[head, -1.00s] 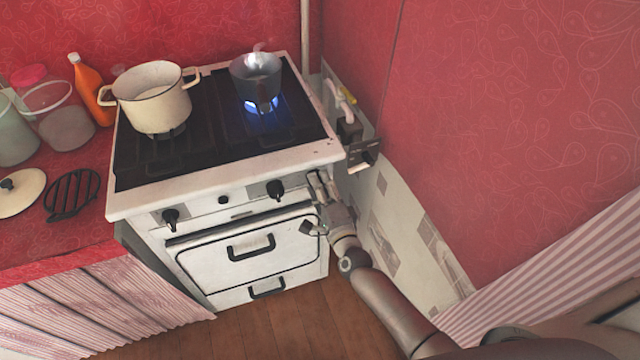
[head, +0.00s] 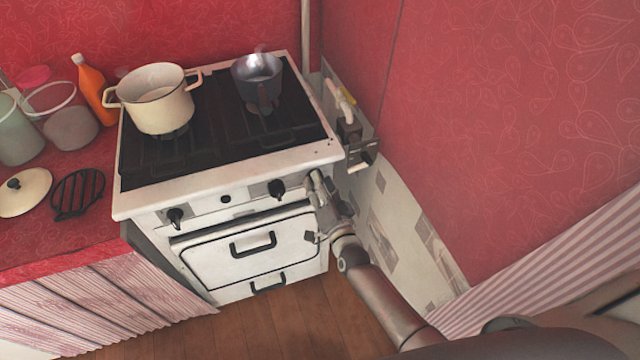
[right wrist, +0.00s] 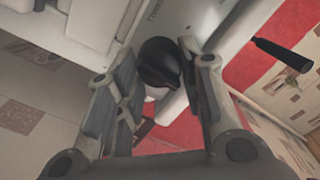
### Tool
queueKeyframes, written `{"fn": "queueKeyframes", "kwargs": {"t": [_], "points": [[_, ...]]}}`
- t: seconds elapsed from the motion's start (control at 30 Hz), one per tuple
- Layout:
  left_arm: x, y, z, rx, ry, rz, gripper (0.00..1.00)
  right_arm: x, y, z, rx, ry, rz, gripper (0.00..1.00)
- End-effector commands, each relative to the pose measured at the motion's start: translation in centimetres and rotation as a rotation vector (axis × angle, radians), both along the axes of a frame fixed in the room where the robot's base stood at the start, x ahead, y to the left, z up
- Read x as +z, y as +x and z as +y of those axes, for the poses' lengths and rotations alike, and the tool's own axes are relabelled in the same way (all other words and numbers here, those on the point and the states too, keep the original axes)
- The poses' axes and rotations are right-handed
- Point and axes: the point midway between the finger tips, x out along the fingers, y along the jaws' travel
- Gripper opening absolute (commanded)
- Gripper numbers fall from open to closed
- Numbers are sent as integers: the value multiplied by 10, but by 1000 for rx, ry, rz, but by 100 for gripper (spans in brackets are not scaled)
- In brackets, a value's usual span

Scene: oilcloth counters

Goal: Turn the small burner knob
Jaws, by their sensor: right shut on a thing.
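The small burner knob is black and round in the right wrist view (right wrist: 158,62), between the two fingers of my right gripper (right wrist: 157,52). My right gripper (head: 317,182) is at the right end of the stove's front panel in the head view, shut on this knob and hiding it there. My left gripper is out of view.
A cream pot (head: 158,100) stands on the left side of the stove (head: 215,150). A red wall (head: 510,120) and a pipe fitting (head: 362,155) are close to the right. Jars, an orange bottle (head: 92,88) and a black trivet (head: 77,193) are on the left counter.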

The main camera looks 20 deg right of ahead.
Motion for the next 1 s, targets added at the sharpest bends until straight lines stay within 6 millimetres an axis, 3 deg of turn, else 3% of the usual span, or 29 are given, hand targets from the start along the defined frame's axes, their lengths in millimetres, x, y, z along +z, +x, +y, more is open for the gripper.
{"fn": "queueKeyframes", "kwargs": {"t": [0.67, 0.7, 0.83, 1.0], "points": [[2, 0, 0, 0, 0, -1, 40, -2, -1, 1, 2, -60, 2, 12], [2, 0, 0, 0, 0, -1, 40, -2, -1, 1, 2, -60, 2, 41], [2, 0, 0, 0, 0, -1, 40, -1, -1, 1, 2, -59, 1, 57], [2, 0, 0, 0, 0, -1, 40, -1, 0, 0, 1, -58, 0, 57]]}}
